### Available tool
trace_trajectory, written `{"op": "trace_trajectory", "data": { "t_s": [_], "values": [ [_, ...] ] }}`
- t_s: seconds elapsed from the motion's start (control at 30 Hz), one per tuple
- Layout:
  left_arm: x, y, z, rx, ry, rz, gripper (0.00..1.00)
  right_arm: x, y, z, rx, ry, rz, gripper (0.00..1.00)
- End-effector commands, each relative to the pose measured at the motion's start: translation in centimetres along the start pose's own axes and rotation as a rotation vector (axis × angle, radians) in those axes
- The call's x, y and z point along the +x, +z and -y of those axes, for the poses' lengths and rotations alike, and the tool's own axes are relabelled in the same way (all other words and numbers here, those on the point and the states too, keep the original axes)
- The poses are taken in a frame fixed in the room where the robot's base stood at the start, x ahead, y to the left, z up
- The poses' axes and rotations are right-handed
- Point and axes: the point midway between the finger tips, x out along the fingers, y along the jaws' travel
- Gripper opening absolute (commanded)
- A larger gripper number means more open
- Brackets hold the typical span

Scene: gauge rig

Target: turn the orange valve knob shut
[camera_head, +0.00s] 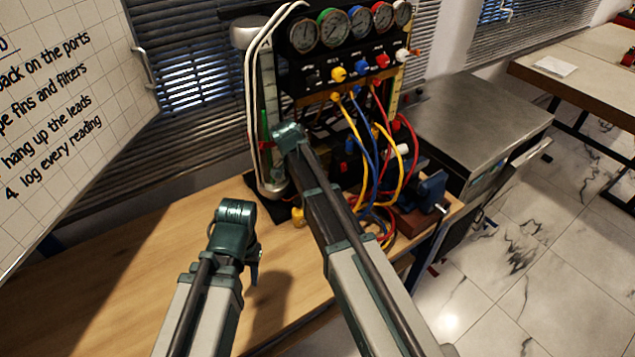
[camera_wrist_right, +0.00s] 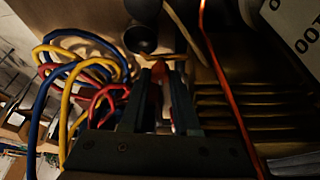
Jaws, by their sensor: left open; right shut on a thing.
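In the right wrist view, my right gripper (camera_wrist_right: 162,76) has its two dark fingers closed about a small red-orange piece, which I take for the orange valve knob (camera_wrist_right: 157,74). Only a little of the knob shows between the fingers, so how far it is turned cannot be told. In the head view my right arm reaches to the left side of the gauge rig, and its forearm hides its fingers and the knob. My left gripper (camera_head: 254,266) hangs over the wooden bench, apart from the rig and empty; its fingers show small and edge-on.
The gauge rig (camera_head: 340,60) carries several dials and coloured plugs. Loose yellow, blue and red leads (camera_head: 362,170) hang at its right. A blue vise (camera_head: 428,190) stands by the bench edge. A yellow object (camera_head: 298,217) lies near the rig's foot. The left bench (camera_head: 110,270) is clear.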

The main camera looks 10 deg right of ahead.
Motion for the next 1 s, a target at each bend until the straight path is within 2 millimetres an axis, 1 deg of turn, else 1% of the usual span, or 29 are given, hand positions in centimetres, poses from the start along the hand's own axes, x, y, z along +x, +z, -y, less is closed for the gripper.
{"op": "trace_trajectory", "data": {
  "t_s": [0.47, 0.5, 0.67, 1.0],
  "values": [
    [0.01, 0.00, 0.00, 0.000, 0.000, 0.000, 0.42, 0.00, 0.08, -0.01, 0.012, 0.005, 0.002, 0.00],
    [0.01, 0.00, 0.00, 0.000, 0.000, 0.000, 0.42, 0.00, 0.08, -0.01, 0.012, 0.005, 0.002, 0.31],
    [0.01, 0.00, 0.00, 0.000, 0.000, 0.000, 0.42, 0.00, 0.06, 0.00, 0.012, 0.005, 0.002, 0.60],
    [-0.01, 0.00, 0.00, 0.000, 0.000, 0.000, 0.42, -0.01, 0.00, 0.15, 0.012, 0.002, 0.000, 0.60]
  ]
}}
